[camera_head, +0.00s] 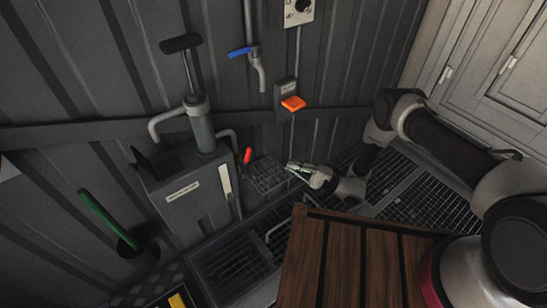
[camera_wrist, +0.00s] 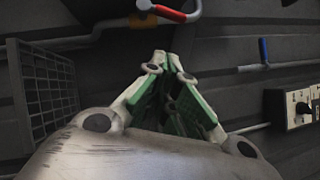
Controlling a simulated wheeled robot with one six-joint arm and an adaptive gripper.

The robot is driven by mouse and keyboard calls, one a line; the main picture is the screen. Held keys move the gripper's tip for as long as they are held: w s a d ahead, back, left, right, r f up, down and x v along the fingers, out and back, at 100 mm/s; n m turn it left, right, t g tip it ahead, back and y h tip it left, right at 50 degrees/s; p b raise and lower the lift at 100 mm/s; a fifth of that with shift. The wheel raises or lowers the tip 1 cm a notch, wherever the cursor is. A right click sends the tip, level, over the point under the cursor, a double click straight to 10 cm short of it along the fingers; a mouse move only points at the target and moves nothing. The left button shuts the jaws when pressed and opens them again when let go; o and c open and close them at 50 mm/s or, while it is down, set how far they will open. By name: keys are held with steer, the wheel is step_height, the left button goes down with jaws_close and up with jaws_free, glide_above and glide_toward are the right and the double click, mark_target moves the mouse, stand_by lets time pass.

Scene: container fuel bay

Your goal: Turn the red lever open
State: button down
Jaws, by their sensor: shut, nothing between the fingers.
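The red lever (camera_head: 247,155) is a short handle low on the wall, just right of the grey pump unit. In the wrist view the red lever (camera_wrist: 168,13) shows at the top edge, on a pale pipe and valve, beyond my fingertips. My gripper (camera_head: 291,166) is to the right of the lever and slightly lower in the head view, apart from it. In the wrist view my gripper (camera_wrist: 167,64) has its green-padded fingers brought together at the tips, with nothing between them.
The grey pump unit (camera_head: 185,190) stands left of the lever. A wire basket (camera_head: 266,178) is between lever and gripper, low down. A blue-handled tap (camera_head: 240,52) and an orange switch (camera_head: 293,103) are higher. A wooden slatted top (camera_head: 345,262) fills the front.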

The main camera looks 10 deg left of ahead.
steer(key=s+x, duration=0.2)
steer(key=x, duration=1)
steer(key=shift+s+a+r, duration=0.35)
steer(key=shift+r, duration=0.1)
steer(key=shift+r, duration=0.1)
steer(key=r+n+h, duration=0.1)
steer(key=s+a+r+n+g, duration=0.1)
steer(key=n, duration=0.1)
steer(key=shift+h, duration=0.4)
